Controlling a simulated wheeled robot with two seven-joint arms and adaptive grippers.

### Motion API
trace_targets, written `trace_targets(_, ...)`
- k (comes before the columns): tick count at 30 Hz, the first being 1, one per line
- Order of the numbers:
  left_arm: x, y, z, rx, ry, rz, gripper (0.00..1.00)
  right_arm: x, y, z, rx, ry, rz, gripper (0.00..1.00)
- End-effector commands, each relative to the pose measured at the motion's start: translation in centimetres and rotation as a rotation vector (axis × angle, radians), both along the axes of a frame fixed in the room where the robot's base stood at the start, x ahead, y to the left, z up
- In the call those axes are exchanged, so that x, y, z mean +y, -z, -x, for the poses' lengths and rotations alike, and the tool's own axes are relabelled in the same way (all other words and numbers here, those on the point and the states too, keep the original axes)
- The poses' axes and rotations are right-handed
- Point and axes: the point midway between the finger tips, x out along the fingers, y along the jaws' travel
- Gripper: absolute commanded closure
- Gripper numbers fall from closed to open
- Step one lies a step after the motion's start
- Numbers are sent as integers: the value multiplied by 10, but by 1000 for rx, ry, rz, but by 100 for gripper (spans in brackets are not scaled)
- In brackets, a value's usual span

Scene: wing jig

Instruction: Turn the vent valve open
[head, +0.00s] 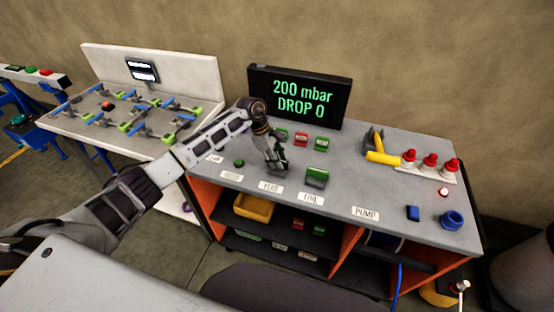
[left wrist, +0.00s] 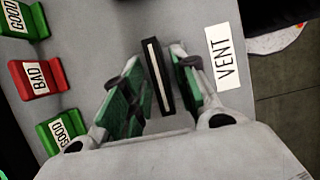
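The vent valve's handle shows in the left wrist view as a narrow black bar with a white stripe (left wrist: 158,76), beside the VENT label (left wrist: 224,57). My left gripper (left wrist: 160,75) is over it with its green-padded fingers apart, one on each side of the bar. Narrow gaps seem to remain between pads and bar; I cannot tell whether either pad touches. In the head view my left gripper (head: 277,165) points down at the bench behind the VENT label (head: 271,187) and hides the valve. My right gripper is not in view.
Green and red blocks (head: 301,139) stand behind my gripper, and a green block (head: 317,177) stands to its right. The display (head: 299,96) reads 200 mbar, DROP 0. A yellow-handled tool (head: 382,158) and red-topped parts (head: 430,160) are farther right on the grey bench (head: 345,185).

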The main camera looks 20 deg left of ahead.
Motion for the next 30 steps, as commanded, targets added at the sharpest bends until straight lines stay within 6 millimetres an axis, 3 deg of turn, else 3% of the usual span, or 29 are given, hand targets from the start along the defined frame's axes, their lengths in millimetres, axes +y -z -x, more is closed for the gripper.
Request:
trace_targets(1,0,0,0,0,0,0,82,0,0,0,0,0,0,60)
trace_targets(6,0,0,0,0,0,0,100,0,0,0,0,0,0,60)
trace_targets(20,0,0,0,-2,-34,0,100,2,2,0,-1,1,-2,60)
trace_targets(30,1,0,1,-3,-169,-1,100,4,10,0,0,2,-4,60)
